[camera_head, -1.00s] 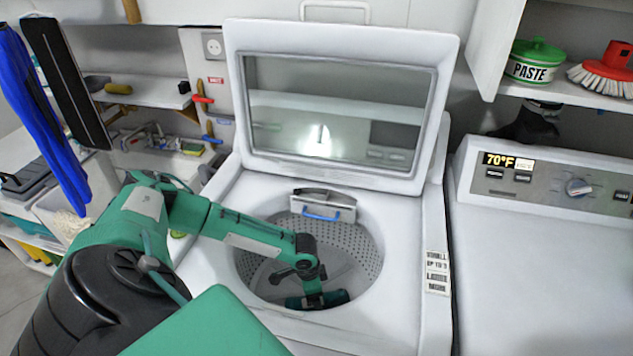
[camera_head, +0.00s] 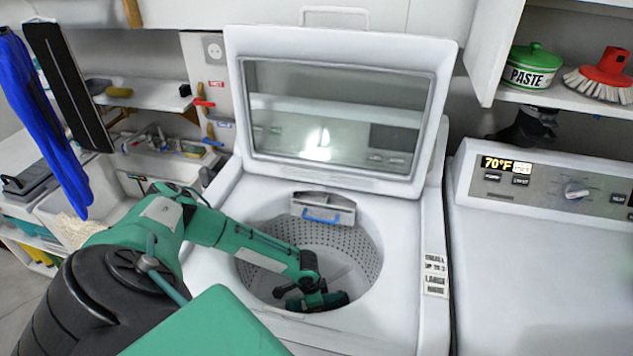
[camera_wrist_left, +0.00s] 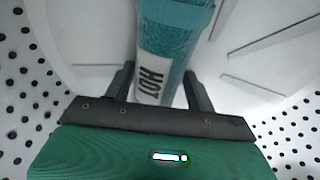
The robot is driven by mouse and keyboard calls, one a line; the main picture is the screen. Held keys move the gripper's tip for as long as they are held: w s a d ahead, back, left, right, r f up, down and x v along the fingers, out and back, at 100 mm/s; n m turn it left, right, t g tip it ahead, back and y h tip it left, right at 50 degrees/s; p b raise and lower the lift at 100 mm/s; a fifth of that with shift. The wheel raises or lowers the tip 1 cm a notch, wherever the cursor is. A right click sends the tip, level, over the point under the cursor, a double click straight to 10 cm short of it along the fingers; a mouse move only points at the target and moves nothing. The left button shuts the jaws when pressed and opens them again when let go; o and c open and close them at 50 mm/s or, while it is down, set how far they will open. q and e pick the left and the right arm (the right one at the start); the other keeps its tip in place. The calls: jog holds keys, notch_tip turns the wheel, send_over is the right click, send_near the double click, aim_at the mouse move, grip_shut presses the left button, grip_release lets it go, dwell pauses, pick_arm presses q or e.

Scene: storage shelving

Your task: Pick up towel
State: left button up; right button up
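A teal, ribbed-looking bundle (camera_wrist_left: 176,30) with a white "HOT" label lies in the washer drum in the left wrist view; it appears to be the rolled towel. My left gripper (camera_wrist_left: 160,78) has its fingers apart, one on each side of the bundle's near end, with a slim gap showing. In the head view my left arm reaches down into the drum, and the left gripper (camera_head: 318,301) is low near its front wall. The towel cannot be made out there behind the gripper. My right gripper is not in view.
The washer (camera_head: 400,285) has its lid (camera_head: 345,52) raised behind the round opening. The perforated drum wall (camera_head: 355,245) surrounds my gripper closely. A dispenser with a blue handle (camera_head: 322,217) sits at the drum's back rim. A second machine (camera_head: 550,260) stands at right.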

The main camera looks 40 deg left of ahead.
pick_arm(q)
jog(key=shift+c, duration=0.2)
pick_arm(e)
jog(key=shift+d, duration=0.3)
pick_arm(q)
jog(key=shift+r, duration=0.1)
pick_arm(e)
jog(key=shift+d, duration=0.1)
